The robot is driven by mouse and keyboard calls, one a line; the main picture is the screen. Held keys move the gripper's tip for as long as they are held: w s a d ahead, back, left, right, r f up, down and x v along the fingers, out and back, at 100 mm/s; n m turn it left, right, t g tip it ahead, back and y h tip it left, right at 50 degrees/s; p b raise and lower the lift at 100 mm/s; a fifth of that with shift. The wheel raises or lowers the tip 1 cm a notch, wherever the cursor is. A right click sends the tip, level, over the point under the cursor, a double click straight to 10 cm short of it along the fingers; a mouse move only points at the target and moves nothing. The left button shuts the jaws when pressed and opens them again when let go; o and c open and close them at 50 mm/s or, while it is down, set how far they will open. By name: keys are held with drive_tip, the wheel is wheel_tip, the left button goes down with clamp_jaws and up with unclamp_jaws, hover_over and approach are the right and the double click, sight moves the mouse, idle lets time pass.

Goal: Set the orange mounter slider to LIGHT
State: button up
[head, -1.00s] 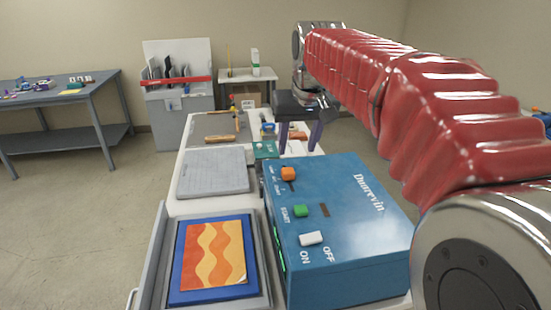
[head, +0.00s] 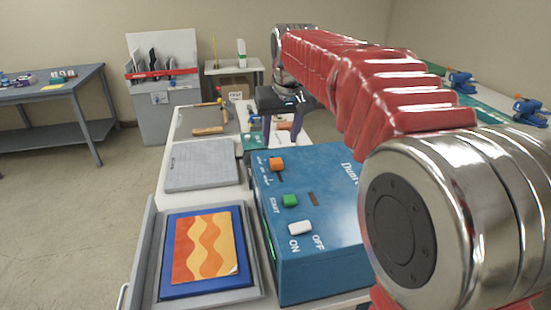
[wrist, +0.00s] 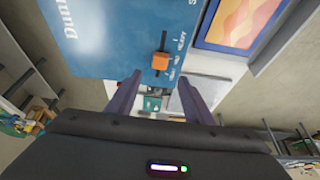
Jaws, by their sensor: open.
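The blue Dunrevin machine (head: 335,265) stands on a white table. Its orange slider knob (head: 277,164) is on the top panel near the far left corner. In the wrist view the orange knob (wrist: 160,61) is beside a row of printed labels, with dark slot showing on the HEAVY side. It looks near MED or LIGHT; the exact mark is hard to tell. My gripper (head: 283,128) is beyond the machine's far edge in the head view. Its purple fingers (wrist: 161,80) are open and empty, apart from the knob, which appears ahead between them.
A green START button (head: 290,200) and white ON/OFF switch (head: 300,228) share the panel. A blue tray with an orange wavy picture (head: 208,248) lies left. A grey board (head: 202,166) and a wooden-handled tool (head: 208,131) lie farther back. Floor at left is clear.

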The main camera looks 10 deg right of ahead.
sight(276, 161)
drive_tip(key=x, duration=1)
drive_tip(key=shift+w+f, duration=0.15)
drive_tip(key=shift+f, duration=0.05)
clamp_jaws()
idle(0.3)
